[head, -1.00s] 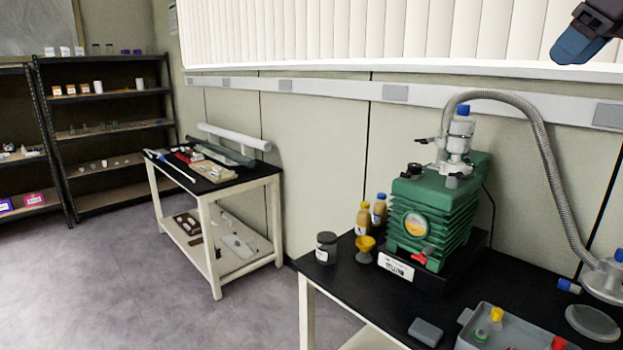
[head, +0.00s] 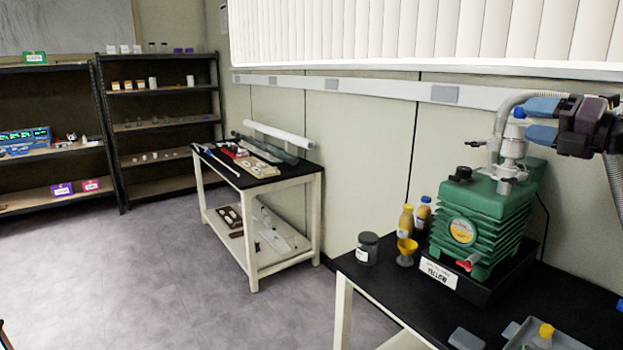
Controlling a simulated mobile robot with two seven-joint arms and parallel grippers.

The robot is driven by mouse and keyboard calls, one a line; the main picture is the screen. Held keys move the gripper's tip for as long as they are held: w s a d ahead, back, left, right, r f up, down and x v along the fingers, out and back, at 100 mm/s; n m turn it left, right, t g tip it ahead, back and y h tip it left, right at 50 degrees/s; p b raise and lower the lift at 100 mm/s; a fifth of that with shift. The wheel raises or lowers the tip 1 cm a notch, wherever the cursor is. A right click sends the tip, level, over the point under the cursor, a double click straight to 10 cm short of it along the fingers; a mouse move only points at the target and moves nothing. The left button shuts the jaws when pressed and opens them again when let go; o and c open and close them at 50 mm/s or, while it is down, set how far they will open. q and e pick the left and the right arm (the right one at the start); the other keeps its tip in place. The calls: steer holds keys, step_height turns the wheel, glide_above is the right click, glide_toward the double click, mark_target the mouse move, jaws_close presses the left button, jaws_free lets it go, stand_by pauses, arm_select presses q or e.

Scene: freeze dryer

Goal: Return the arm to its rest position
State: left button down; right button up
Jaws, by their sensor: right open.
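My right gripper (head: 530,120) is at the upper right of the head view. Its two blue-grey fingers point left and are apart, with nothing held. In the picture it overlaps the top of the green freeze dryer pump (head: 480,222) and its grey hose (head: 507,108). I cannot tell how far in front of them it is. Part of my right arm runs off the right edge. My left gripper does not show.
A second table (head: 262,187) and shelves (head: 160,102) stand further left. The floor (head: 150,270) between is clear.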

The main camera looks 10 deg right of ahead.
steer(key=s+a+f+m+h+b, duration=0.1)
steer(key=s+f+m+h, duration=0.15)
steer(key=f+m, duration=1.1)
steer(key=s+a+f+m+h, duration=0.2)
steer(key=f+m+h, duration=0.2)
steer(key=f, duration=1.9)
steer(key=s+a+f+m+g+h+b, duration=0.1)
steer(key=s+a+f+m+g, duration=0.1)
steer(key=s+a+f+m, duration=0.4)
steer(key=s+a+f+m+g+h+b, duration=0.1)
steer(key=s+a+f+m+g, duration=0.2)
steer(key=s+a+f+m, duration=0.3)
steer(key=s+a+f, duration=0.2)
steer(key=s+f, duration=0.4)
steer(key=f, duration=0.1)
steer(key=s+a+f, duration=0.3)
steer(key=s+f, duration=0.3)
steer(key=f, duration=0.1)
steer(key=shift+a, duration=0.35)
